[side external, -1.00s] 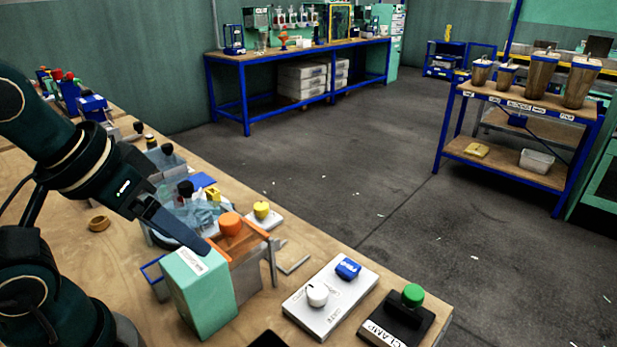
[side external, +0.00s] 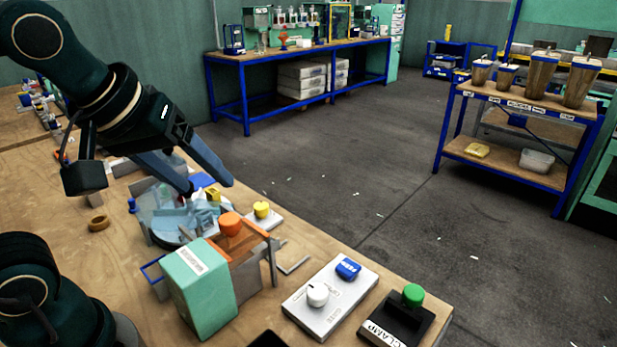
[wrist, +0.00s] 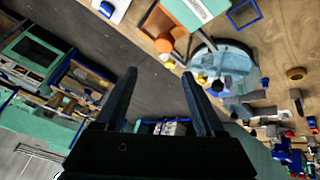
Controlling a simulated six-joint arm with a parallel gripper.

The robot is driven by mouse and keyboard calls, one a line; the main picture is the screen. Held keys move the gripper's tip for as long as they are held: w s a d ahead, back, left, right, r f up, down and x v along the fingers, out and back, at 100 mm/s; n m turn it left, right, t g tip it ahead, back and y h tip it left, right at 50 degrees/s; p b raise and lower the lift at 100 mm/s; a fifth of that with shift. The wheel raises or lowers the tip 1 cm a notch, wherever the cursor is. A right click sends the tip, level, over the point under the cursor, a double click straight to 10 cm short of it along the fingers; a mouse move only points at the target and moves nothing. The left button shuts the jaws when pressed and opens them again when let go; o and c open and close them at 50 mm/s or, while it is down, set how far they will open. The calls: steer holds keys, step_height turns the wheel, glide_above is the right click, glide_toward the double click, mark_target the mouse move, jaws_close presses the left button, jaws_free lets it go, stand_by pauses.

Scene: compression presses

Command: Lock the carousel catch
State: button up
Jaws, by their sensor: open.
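The carousel (side external: 163,228) is a round pale-blue, partly see-through turntable with blocky parts on top, standing on the wooden bench. It also shows in the wrist view (wrist: 228,62), right of centre. A small yellow part (side external: 212,194) sits at its far right side; I cannot tell which part is the catch. My gripper (side external: 208,187) is open and empty, with its two blue-grey fingers spread above the carousel's far side in the side view. In the wrist view my gripper (wrist: 158,75) points partly over the floor, with the carousel beyond the right finger. Its fingers hide part of the carousel.
A mint box (side external: 205,290) and an orange-topped press (side external: 236,240) stand close in front of the carousel. A yellow button (side external: 262,210), a white control panel (side external: 328,300) and a black clamp box (side external: 405,318) line the bench edge. A tan ring (side external: 98,224) lies left.

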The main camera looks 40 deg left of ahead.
steer(key=w+a+n+y, duration=0.1)
steer(key=w+a+n, duration=0.15)
steer(key=w, duration=0.45)
steer(key=n+g+y, duration=0.2)
steer(key=g, duration=0.2)
glide_above(261, 206)
steer(key=s+d, duration=0.1)
steer(key=d, duration=0.1)
step_height(261, 206, down, 14)
steer(key=shift+s+r, duration=0.1)
steer(key=shift+r, duration=0.1)
steer(key=shift+x, duration=2.45)
steer(key=shift+d, duration=0.1)
steer(key=shift+c, duration=0.3)
jaws_close()
